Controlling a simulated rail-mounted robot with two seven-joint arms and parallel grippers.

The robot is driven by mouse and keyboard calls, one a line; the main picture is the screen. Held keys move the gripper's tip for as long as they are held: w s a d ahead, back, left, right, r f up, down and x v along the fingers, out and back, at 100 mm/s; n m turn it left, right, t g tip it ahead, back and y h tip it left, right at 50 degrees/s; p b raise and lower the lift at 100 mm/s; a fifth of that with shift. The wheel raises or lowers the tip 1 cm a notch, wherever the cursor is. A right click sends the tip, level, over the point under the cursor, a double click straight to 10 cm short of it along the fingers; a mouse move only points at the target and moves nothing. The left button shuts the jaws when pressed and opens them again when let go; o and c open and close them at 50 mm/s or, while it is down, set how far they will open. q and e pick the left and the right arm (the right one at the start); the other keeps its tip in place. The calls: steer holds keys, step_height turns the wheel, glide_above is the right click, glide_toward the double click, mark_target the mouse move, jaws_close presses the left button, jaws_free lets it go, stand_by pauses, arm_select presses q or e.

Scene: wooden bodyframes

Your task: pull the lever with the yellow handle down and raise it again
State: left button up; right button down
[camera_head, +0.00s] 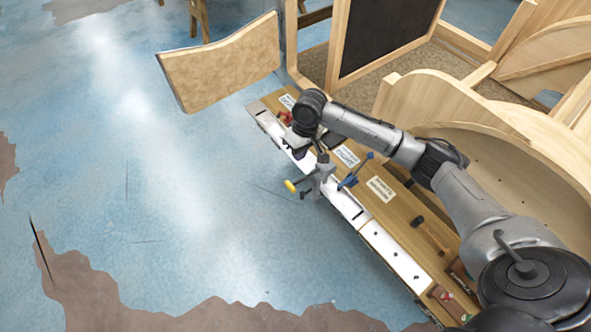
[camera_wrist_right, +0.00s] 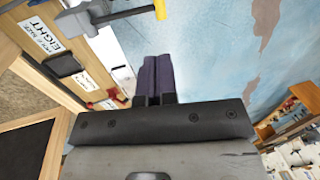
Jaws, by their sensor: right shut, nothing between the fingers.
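The lever's yellow handle (camera_head: 290,185) sticks out to the left from a grey metal lever mechanism (camera_head: 320,178) at the bench's front edge. In the right wrist view, the yellow handle (camera_wrist_right: 161,9) is cut off at the top edge, beside a dark bar and the grey metal parts (camera_wrist_right: 90,14). My right gripper (camera_head: 301,152) is beside the lever, toward the far end of the bench. In its wrist view the dark purple fingers (camera_wrist_right: 158,60) are together and empty, apart from the handle. My left gripper is not in view.
A blue-handled lever (camera_head: 356,170) stands to the right of the yellow one. A red-handled tool (camera_head: 285,117) sits farther along the bench (camera_head: 404,205). A hammer (camera_head: 430,234) lies nearer. The blue floor (camera_head: 190,220) left of the bench is clear.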

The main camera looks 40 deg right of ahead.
mark_target(291, 185)
steer(key=x, duration=1.2)
steer(key=shift+f, duration=0.6)
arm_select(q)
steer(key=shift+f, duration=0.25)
arm_select(e)
steer(key=shift+a+f, duration=0.1)
steer(key=shift+f, duration=0.15)
